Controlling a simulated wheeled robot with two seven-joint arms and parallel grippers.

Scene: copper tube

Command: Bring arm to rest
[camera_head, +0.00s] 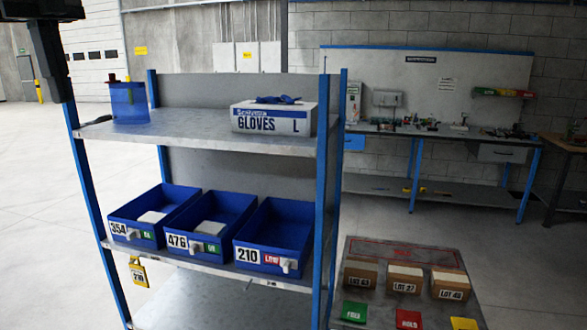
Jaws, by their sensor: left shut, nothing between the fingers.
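My left gripper (60,88) hangs down in the upper left corner of the head view, with my dark arm above it. It is shut and holds nothing. It shows in front of the upper left part of the blue-posted shelf rack (180,135), left of the blue container (129,102) on the top shelf. I cannot tell how far it is from the rack's post. My right gripper is not in view.
Blue bins marked 354 (129,238), 476 (187,248) and 210 (259,262) stand on the middle shelf. A glove box (272,120) is above. Lot boxes (404,280) and coloured cards (408,319) lie on a table at lower right. A workbench (440,139) stands behind.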

